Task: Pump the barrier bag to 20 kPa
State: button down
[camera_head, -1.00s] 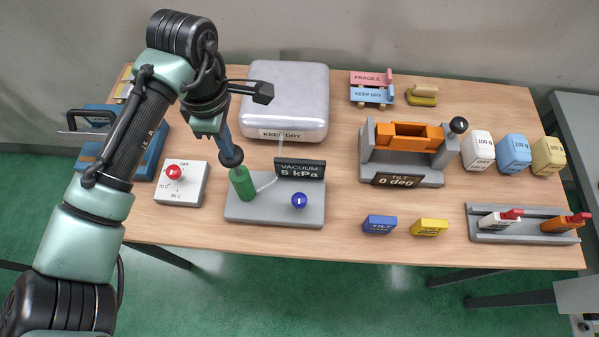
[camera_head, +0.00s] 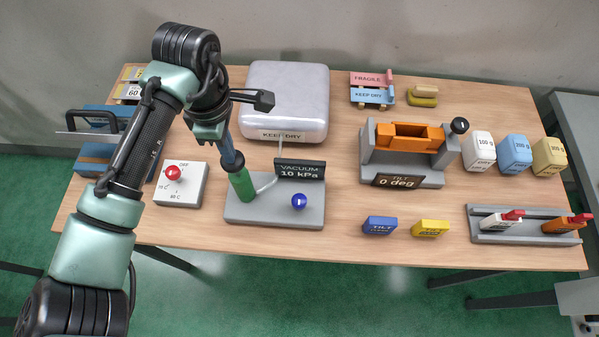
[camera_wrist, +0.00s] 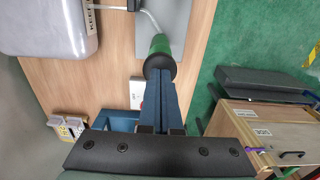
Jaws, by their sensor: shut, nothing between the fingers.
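The silver barrier bag (camera_head: 286,92) with a "KEEP DRY" label lies at the back of the table; a thin tube runs from it to the vacuum station (camera_head: 262,207). The station's display (camera_head: 299,171) reads "VACUUM 10 kPa". The green pump cylinder (camera_head: 243,184) stands at the station's left, and a blue knob (camera_head: 299,201) sits at its right. My gripper (camera_head: 237,166) is shut and points down onto the top of the pump, whose black head is mostly hidden. In the wrist view the shut blue fingers (camera_wrist: 160,88) meet the black pump head (camera_wrist: 159,65) above the green cylinder (camera_wrist: 160,45).
A heater box with a red knob (camera_head: 173,173) stands left of the station. The orange tilt rig (camera_head: 407,137) stands to the right, with blue (camera_head: 380,225) and yellow (camera_head: 430,227) blocks in front. Bare table lies between the station and these blocks.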

jog(key=shift+r+p, duration=3.4)
jog(key=shift+p, duration=0.2)
